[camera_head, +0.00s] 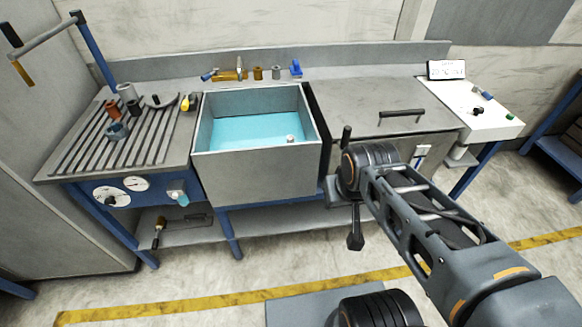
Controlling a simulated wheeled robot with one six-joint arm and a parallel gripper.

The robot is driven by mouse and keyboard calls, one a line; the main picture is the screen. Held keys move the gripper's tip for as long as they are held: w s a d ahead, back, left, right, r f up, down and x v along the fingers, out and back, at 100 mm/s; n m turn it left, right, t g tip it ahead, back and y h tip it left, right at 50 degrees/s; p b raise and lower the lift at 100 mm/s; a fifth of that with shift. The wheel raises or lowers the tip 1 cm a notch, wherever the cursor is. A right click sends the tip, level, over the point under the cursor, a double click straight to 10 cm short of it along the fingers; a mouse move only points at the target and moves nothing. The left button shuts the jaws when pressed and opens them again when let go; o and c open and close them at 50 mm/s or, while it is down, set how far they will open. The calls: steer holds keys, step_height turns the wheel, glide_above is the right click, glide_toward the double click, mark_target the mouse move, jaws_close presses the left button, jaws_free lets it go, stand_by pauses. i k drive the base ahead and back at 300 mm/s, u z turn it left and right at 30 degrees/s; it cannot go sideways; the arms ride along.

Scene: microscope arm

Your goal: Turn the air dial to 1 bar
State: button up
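A blue panel (92,193) on the front of the slatted bench at the left carries two round white faces. The larger, lower one (111,197) has a dark knob at its middle and looks like the air dial. The smaller one (136,183), up and to its right, looks like a gauge. Their markings and pointer positions are too small to read. My gripper (338,190) is in front of the sink's right edge, well to the right of the panel and apart from it. Its fingers do not show clearly.
A pale-blue-tipped fitting (179,196) sits right of the gauge. The sink (255,165) holds blue liquid. A lidded grey unit (375,105) and a white control panel (480,110) stand to the right. A low shelf (195,232) runs below. Floor in front of the bench is mostly clear.

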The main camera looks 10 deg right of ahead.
mark_target(110, 202)
steer(key=u, duration=1.2)
steer(key=k, duration=0.6)
steer(key=z, duration=0.35)
steer(key=i, duration=1.1)
steer(key=u, duration=1.3)
steer(key=i, duration=1)
steer(key=u, duration=1)
